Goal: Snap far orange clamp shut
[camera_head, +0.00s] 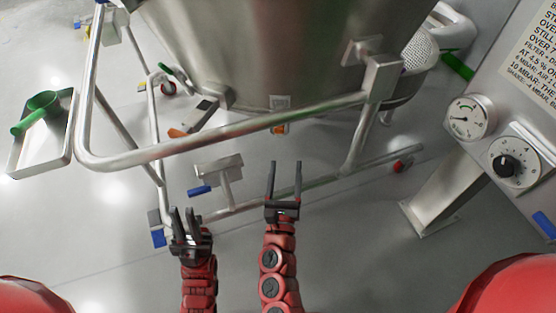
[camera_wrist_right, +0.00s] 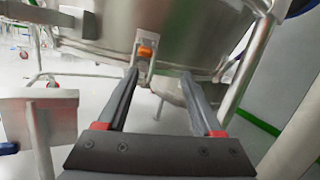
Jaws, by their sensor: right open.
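An orange clamp (camera_head: 279,129) sits low on the steel vessel (camera_head: 285,50), under a small bracket, beyond the frame bar in the head view. In the right wrist view this orange piece (camera_wrist_right: 147,51) shows ahead between my fingers. A second orange piece (camera_head: 178,132) with a dark lever sits further left on the vessel's lower edge. My right gripper (camera_head: 285,180) is open and empty, short of the first clamp, with its fingers pointing toward it. My left gripper (camera_head: 183,212) is at the lower left, its fingers apart, with nothing seen between them.
A bent steel frame bar (camera_head: 230,132) runs across in front of the vessel. A steel plate on a post (camera_head: 219,167) with a blue tab stands between the arms. A panel with gauges (camera_head: 506,165) is at the right.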

